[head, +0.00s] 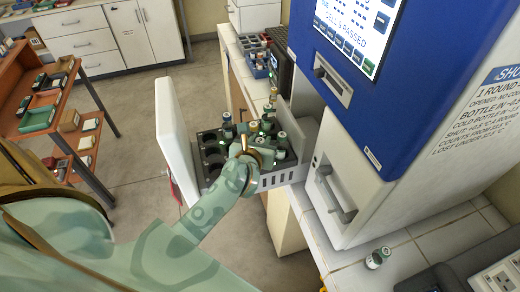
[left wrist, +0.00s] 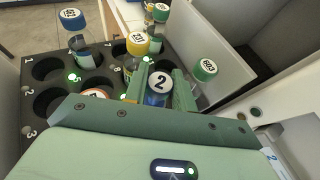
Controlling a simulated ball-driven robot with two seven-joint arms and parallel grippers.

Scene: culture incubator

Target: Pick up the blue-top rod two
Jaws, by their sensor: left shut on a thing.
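The blue-top rod two (left wrist: 159,84) has a round top marked "2" with blue below it. My left gripper (left wrist: 165,92) is shut around it in the left wrist view. In the head view the left gripper (head: 254,146) is over the right part of the black holder, among several bottles, and the rod is hard to make out. The black holder (left wrist: 104,50) has numbered rows and round wells. I cannot tell whether the rod's lower end is still in a well. My right gripper is not in view.
Near the gripper stand a blue-capped bottle (left wrist: 73,20), a yellow-capped one (left wrist: 138,44), an orange-capped one (left wrist: 96,93) and a green-capped one (left wrist: 205,70). A white door (head: 175,135) stands left of the holder. The blue-and-white incubator (head: 375,140) is at right. A small bottle (head: 377,258) is on the counter.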

